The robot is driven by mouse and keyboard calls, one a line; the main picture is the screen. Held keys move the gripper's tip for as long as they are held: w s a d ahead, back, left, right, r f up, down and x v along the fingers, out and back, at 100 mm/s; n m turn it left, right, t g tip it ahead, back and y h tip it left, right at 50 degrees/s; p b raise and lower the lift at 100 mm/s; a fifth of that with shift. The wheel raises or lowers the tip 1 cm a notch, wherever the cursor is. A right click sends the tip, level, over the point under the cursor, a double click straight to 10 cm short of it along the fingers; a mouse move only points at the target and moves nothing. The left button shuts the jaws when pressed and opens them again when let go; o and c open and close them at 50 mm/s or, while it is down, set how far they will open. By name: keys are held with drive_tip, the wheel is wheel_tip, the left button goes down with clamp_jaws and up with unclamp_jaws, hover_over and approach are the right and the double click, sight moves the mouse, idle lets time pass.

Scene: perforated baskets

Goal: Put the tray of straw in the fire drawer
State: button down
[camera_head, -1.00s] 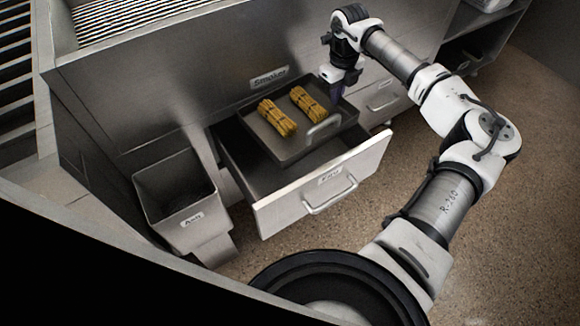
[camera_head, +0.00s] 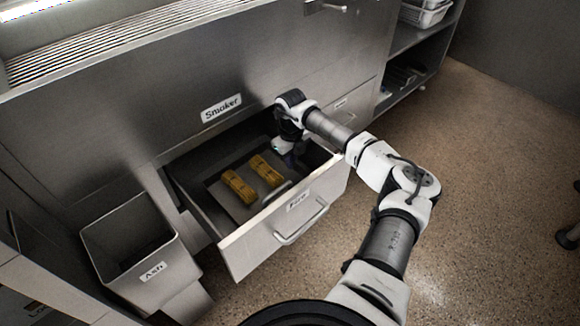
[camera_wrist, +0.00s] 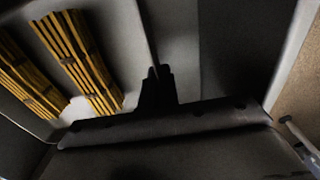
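The grey tray (camera_head: 227,199) holds two tied bundles of yellow straw (camera_head: 239,187) (camera_head: 266,170) side by side. It sits down inside the open drawer labelled Fire (camera_head: 300,215), below the drawer's rim. My gripper (camera_head: 290,160) reaches down into the drawer at the tray's right side. In the wrist view, the dark fingers (camera_wrist: 158,72) are close together with the tray's side edge running up between them, and they look shut on it. The straw (camera_wrist: 80,60) lies to their left. Whether the tray's underside touches the drawer floor is hidden.
The metal smoker front (camera_head: 150,110) rises behind the drawer. An open bin labelled Ash (camera_head: 150,270) stands to the left. Shelves with white containers (camera_head: 425,14) are at the back right.

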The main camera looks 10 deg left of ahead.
drive_tip(key=shift+f, duration=1.2)
drive_tip(key=shift+f, duration=0.15)
drive_tip(key=c, duration=1.7)
unclamp_jaws()
wheel_tip(320, 180, up, 12)
drive_tip(key=shift+r+p, duration=0.15)
drive_tip(key=shift+p, duration=0.5)
